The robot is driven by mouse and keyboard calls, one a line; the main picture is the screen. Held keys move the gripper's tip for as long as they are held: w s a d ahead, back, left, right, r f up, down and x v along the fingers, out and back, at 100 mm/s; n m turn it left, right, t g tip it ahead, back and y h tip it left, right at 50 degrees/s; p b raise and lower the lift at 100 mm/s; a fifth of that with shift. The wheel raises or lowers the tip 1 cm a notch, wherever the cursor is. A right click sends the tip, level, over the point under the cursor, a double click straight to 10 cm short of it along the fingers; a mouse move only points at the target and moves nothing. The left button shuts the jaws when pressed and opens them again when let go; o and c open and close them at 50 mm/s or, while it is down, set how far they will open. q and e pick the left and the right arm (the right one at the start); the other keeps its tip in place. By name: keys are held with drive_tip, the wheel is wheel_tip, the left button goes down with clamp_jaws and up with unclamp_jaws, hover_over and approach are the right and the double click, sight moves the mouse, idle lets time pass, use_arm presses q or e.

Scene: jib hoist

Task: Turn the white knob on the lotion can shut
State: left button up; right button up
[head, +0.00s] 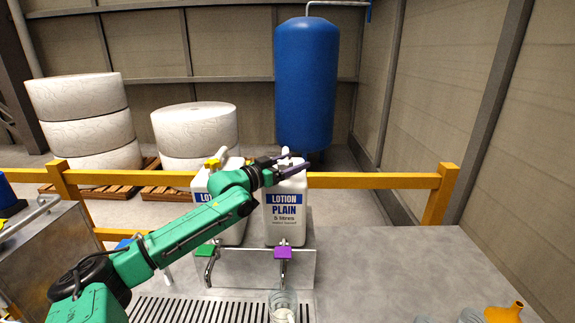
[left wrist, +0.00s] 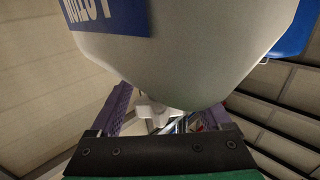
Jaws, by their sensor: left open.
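The white lotion can labelled PLAIN (head: 285,225) stands on a metal stand behind the counter. A small white knob (head: 285,151) shows at its top, partly hidden by my gripper. My left gripper (head: 289,164) is at the top of this can, with its purple fingers open. In the left wrist view the can body (left wrist: 200,55) fills the upper middle. The white knob (left wrist: 152,110) shows there between the two spread fingers (left wrist: 165,115); I cannot tell whether either finger touches it. My right gripper is not in view.
A second lotion can (head: 202,182) with a yellow knob (head: 212,164) stands to the left, partly behind my arm. A glass jar (head: 283,306) stands below the purple tap. The counter at right (head: 400,270) is mostly clear.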

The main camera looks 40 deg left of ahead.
sight(280, 168)
use_arm(q)
drive_tip(key=shift+s+a+f+b, duration=0.15)
drive_tip(key=shift+s+b, duration=0.1)
drive_tip(key=shift+s, duration=0.25)
drive_tip(key=shift+s+a+f+b, duration=0.15)
drive_tip(key=shift+s+b, duration=0.1)
drive_tip(key=shift+s, duration=0.2)
drive_tip(key=shift+s+r, duration=0.15)
drive_tip(key=shift+s, duration=0.5)
drive_tip(key=shift+s+a, duration=0.1)
drive_tip(key=shift+s, duration=0.55)
drive_tip(key=s+a+b, duration=0.1)
drive_tip(key=s+b, duration=0.2)
drive_tip(key=s, duration=0.6)
drive_tip(key=shift+s+a+r, duration=0.15)
drive_tip(key=shift+s+a, duration=0.25)
